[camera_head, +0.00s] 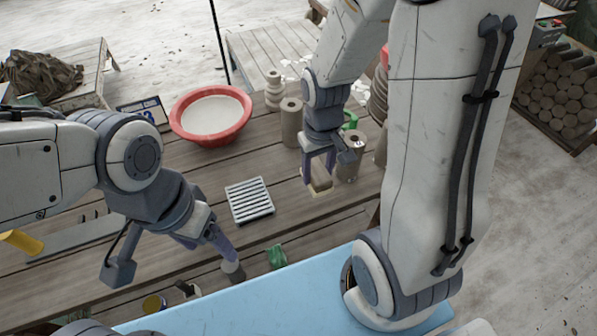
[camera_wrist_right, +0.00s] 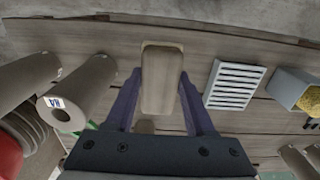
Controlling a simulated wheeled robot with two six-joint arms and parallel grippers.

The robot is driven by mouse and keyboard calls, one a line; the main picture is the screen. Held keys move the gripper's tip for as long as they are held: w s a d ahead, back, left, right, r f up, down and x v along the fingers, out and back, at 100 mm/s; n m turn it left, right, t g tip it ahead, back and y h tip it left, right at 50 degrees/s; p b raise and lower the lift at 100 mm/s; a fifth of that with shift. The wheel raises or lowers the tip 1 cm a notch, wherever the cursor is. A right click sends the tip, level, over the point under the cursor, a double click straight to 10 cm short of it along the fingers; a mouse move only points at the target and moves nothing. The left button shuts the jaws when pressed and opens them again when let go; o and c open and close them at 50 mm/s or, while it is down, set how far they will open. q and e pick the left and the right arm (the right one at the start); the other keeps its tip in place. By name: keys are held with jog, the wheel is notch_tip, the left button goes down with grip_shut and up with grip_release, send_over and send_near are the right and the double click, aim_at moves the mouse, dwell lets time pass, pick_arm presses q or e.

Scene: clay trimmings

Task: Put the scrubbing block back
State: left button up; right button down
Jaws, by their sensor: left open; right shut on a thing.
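The scrubbing block, a tan rounded block (camera_head: 320,183), is between the fingers of my right gripper (camera_head: 318,174). In the right wrist view the block (camera_wrist_right: 161,80) sits lengthwise between the two fingertips of my right gripper (camera_wrist_right: 160,78), which is shut on it. It is at or just above the plank table; I cannot tell whether it touches. A pale patch shows by its lower edge in the head view. My left gripper (camera_head: 209,252) is open and empty over the table's near edge, at the left.
A white slatted rack (camera_head: 249,200) lies left of the block. Grey-brown cylinders (camera_head: 291,122) stand close behind and to the right. A red basin (camera_head: 211,115) is at the back. In the right wrist view a grey box (camera_wrist_right: 287,83) holds a yellow sponge (camera_wrist_right: 309,99).

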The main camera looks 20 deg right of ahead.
jog(key=w+f, duration=0.1)
jog(key=w+a+f, duration=0.1)
jog(key=w, duration=0.1)
jog(key=w+a+f, duration=0.1)
jog(key=shift+w+a+f, duration=0.1)
jog(key=shift+w+a, duration=0.05)
jog(key=shift+w, duration=0.15)
jog(key=shift+f, duration=2)
jog(key=shift+f, duration=0.1)
jog(key=shift+f+b, duration=0.15)
jog(key=shift+b, duration=0.15)
jog(key=shift+c, duration=1.3)
grip_release()
